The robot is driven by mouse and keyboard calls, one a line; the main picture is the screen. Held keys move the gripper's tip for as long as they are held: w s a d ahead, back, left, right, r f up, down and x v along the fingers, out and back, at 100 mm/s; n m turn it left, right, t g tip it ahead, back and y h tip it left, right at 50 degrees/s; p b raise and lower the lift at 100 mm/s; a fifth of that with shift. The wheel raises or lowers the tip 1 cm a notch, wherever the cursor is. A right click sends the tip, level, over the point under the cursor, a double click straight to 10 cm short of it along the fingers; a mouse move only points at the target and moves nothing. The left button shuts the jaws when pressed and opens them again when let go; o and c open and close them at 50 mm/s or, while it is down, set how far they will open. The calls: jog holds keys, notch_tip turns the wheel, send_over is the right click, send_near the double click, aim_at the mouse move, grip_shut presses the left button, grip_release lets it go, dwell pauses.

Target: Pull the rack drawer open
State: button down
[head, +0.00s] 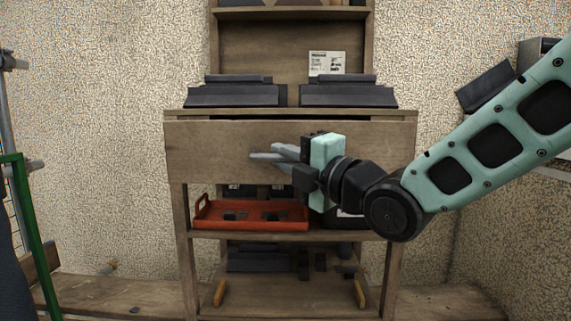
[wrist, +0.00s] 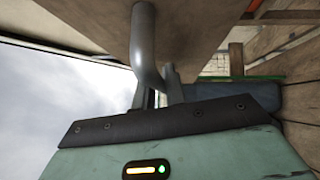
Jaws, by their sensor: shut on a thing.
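The rack drawer has a wide, plain wooden front (head: 215,145) under the rack's worktop in the head view. A grey metal bar handle (wrist: 145,35) shows close up in the wrist view and bends towards my jaws. My gripper (head: 284,157) is at the middle of the drawer front, shut on the handle. My gripper and wrist hide part of the handle and drawer front. A thin dark line runs along the drawer's top edge; I cannot tell how far the drawer is out.
Dark tiles (head: 235,96) lie stacked on the worktop above. A red tray (head: 250,214) sits on the shelf below the drawer. A green frame (head: 30,240) stands at left. More dark tiles (head: 485,86) are at right, behind my arm.

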jog(key=shift+s, duration=0.9)
jog(key=c, duration=1.5)
grip_release()
jog(key=shift+o, duration=0.2)
